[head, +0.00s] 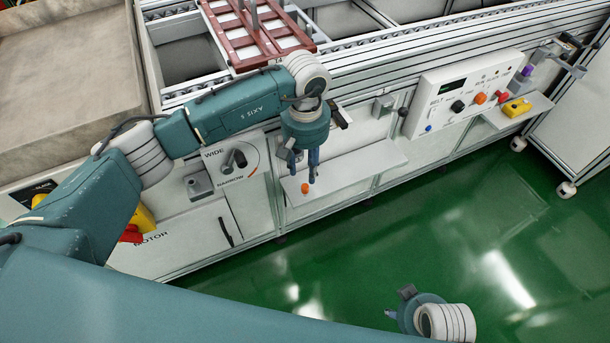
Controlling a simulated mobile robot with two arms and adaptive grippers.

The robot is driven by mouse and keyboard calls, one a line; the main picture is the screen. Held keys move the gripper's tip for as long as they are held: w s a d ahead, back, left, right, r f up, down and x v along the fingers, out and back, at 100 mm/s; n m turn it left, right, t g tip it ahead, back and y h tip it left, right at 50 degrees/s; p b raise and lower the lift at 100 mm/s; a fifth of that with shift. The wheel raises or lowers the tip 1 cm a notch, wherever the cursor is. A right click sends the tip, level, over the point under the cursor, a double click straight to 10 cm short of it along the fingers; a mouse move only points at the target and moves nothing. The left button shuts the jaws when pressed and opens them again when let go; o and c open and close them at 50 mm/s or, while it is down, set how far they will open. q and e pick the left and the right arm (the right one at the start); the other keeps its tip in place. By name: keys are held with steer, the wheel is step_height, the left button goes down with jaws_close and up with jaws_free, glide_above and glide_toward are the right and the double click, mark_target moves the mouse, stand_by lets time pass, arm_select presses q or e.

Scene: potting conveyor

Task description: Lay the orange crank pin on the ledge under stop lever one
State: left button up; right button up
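A small orange piece, which looks like the crank pin (305,188), is on the white ledge (365,166) along the front of the machine, near the ledge's left end. My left gripper (314,180) points down over the ledge, its fingertips just above and right of the orange piece. No gap between its fingers shows clearly, and I see nothing orange between them. A dark lever-like part (341,116) shows behind my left wrist; its label is not readable. My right gripper (397,302) is low at the bottom, over the green floor, and its fingers are mostly hidden.
A WIDE/NARROW dial panel (233,161) is left of the ledge. A BELT control panel (465,94) with knobs is to the right. A yellow box (517,108) sits on the right shelf. A red-brown rack (262,42) is on the conveyor. The green floor in front is clear.

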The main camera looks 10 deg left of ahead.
arm_select(q)
step_height(320, 180, up, 6)
steer(key=shift+f, duration=0.15)
arm_select(e)
step_height(320, 180, down, 2)
steer(key=shift+s, duration=0.15)
